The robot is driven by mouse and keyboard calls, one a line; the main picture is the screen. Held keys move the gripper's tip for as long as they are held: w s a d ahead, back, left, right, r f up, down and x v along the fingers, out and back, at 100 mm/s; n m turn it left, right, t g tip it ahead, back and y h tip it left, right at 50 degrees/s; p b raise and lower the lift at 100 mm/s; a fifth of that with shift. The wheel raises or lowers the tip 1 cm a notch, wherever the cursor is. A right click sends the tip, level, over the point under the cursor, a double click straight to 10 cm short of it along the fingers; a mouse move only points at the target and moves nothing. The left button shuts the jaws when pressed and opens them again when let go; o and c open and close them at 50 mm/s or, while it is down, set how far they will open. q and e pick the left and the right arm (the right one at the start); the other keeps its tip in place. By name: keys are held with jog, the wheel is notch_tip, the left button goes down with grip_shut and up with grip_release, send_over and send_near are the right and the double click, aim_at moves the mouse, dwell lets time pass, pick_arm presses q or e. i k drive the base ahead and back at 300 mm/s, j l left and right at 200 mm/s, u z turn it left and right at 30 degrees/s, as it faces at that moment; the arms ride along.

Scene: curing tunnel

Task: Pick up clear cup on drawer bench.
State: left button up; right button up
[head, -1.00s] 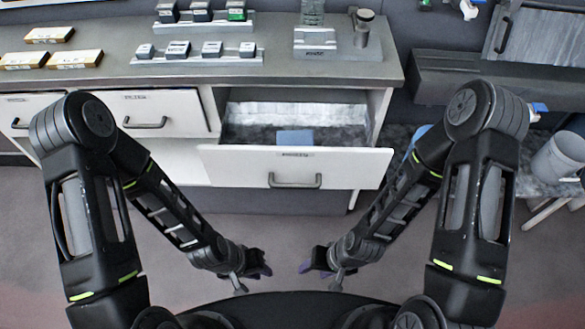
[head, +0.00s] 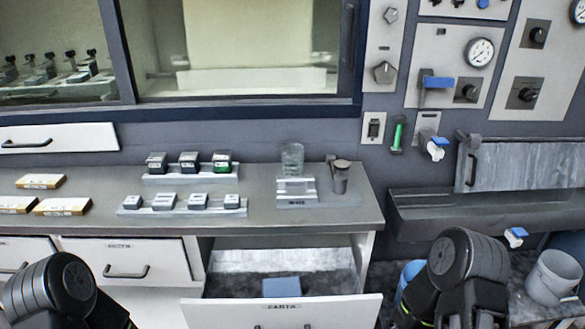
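The clear cup (head: 293,160) is a transparent glass-like cup standing upright on a small pale stand at the right part of the drawer bench (head: 262,219). A dark grey cylinder with a lid or knob (head: 341,176) stands just right of it. Both my arms show only at the lower corners. My left and right grippers are below the picture's edge now, well away from the cup.
An open drawer (head: 270,311) with a blue block (head: 282,287) inside juts out below the bench top. Small labelled blocks (head: 190,161) stand in two rows left of the cup, with yellow boxes (head: 62,206) farther left. A grey bucket (head: 552,277) stands at the right.

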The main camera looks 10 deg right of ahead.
aim_at(292, 155)
jog(key=l, duration=0.6)
jog(key=l+z, duration=0.15)
jog(key=l, duration=0.45)
jog(key=i+l, duration=0.1)
jog(key=l, duration=0.45)
jog(key=i+l+z, duration=0.1)
jog(key=l, duration=0.5)
jog(key=l+z, duration=0.1)
jog(key=l, duration=0.45)
jog(key=i, duration=0.05)
